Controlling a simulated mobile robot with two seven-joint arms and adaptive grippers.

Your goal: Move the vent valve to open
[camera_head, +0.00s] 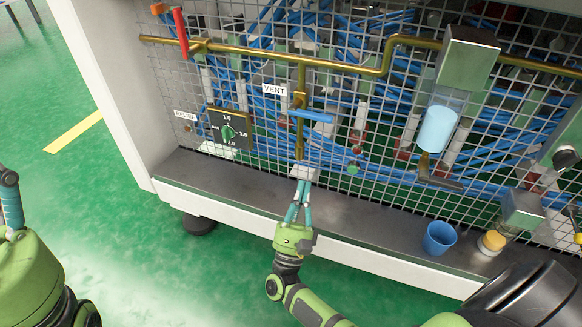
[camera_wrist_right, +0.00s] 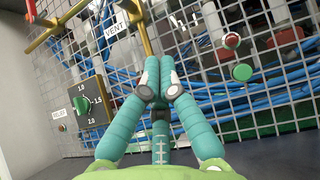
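The vent valve (camera_head: 311,115) is a blue lever lying roughly crosswise on a vertical brass pipe (camera_head: 300,140), just right of the VENT label (camera_head: 274,90). In the right wrist view the label (camera_wrist_right: 117,20) is at the top; I cannot make out the lever clearly there. My right gripper (camera_head: 304,173) is below the lever, apart from it, near the foot of the mesh. In the wrist view its teal fingers (camera_wrist_right: 158,70) are together at the tips, with nothing seen between them. My left gripper (camera_head: 12,205) shows only partly at the left edge; its opening is hidden.
A wire mesh with blue hoses behind it backs the panel. The relief dial (camera_head: 229,131) is left of the vent pipe, a red lever (camera_head: 180,33) at upper left. A blue cup (camera_head: 439,238) and a yellow-topped jar (camera_head: 491,242) stand on the ledge (camera_head: 345,213) at right.

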